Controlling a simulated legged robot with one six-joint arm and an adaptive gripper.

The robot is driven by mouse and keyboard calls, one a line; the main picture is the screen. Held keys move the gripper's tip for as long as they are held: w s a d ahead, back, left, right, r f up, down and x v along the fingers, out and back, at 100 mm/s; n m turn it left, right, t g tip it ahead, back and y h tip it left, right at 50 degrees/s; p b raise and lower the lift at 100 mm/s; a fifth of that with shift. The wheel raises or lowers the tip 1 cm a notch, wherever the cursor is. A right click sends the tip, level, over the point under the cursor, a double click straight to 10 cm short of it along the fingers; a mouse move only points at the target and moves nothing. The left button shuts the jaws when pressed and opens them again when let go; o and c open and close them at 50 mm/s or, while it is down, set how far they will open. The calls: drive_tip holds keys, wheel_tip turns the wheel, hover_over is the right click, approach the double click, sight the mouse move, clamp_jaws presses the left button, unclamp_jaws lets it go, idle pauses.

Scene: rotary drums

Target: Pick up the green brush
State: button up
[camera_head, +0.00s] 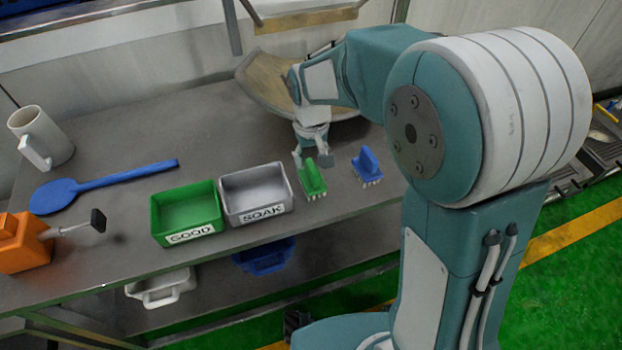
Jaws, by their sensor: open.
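The green brush (312,178) stands on the grey table, bristles down, just right of the grey SOAK bin. A similar blue brush (367,166) stands to its right. My gripper (309,158) is open and points down close behind and above the green brush. One finger shows at the brush's upper left. I cannot tell whether the fingers touch the brush. The far finger is partly hidden.
A green GOOD bin (187,212) and the grey SOAK bin (255,194) stand left of the brushes. A tan curved tray (262,80) sits behind my gripper.

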sight(312, 165)
wheel_tip(312, 165, down, 4)
drive_tip(key=shift+s+r, duration=0.1)
drive_tip(key=shift+d+f, duration=0.2)
drive_tip(key=shift+a, duration=0.1)
clamp_jaws()
drive_tip(key=shift+r, duration=0.55)
wheel_tip(312, 165, up, 2)
drive_tip(key=shift+r, duration=0.2)
drive_tip(key=s+d+r, duration=0.9)
drive_tip(key=d, duration=0.1)
drive_tip(key=shift+d+r, duration=0.3)
drive_tip(key=shift+d, duration=0.1)
